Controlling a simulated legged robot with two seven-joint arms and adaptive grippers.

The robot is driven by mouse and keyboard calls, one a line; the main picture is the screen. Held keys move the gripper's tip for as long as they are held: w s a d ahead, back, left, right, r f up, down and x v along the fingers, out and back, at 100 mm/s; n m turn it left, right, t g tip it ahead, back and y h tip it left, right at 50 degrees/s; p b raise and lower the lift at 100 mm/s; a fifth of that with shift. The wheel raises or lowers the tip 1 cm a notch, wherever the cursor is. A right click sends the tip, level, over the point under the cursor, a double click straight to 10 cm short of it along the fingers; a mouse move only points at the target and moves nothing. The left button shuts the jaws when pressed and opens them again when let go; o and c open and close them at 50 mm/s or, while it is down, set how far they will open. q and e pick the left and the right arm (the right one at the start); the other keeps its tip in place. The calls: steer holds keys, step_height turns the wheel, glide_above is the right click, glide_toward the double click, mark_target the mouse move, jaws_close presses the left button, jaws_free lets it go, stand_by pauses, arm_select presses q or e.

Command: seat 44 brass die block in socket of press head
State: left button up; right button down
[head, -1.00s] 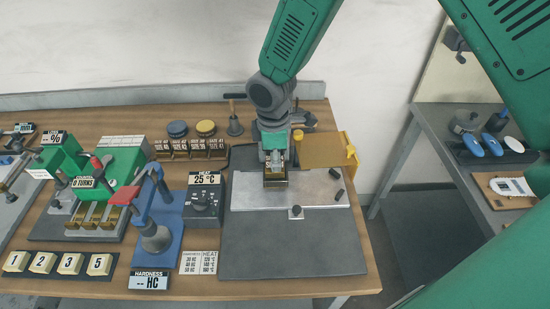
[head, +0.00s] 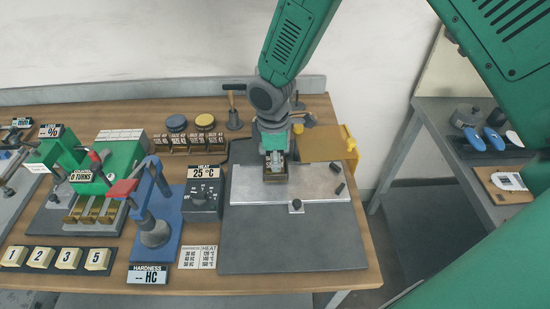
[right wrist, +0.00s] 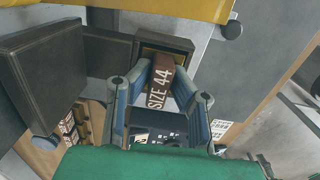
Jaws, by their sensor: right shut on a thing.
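My right gripper (head: 275,158) points down over the pale metal plate (head: 325,188). It is shut on the brown die block marked SIZE 44 (right wrist: 157,88), which shows between the fingers in the right wrist view. Beyond the fingertips there is a dark square frame with a brass-coloured inner edge (right wrist: 176,43). The block's far end overlaps this frame in the picture; I cannot tell whether it is inside. In the head view a small dark, brass-edged box (head: 275,178) shows right under the fingers. My left gripper is not in view.
A rack of size-marked blocks (head: 193,142) stands at the back, left of the gripper. A yellow bracket (head: 328,148) is close on the right. The heat box (head: 204,195) and blue hardness tester (head: 158,225) stand left. The grey mat (head: 290,245) in front is mostly clear.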

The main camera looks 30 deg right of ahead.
steer(key=c, duration=1.4)
jaws_free()
steer(key=shift+f, duration=0.1)
steer(key=shift+a+r, duration=0.2)
steer(key=shift+r, duration=3.5)
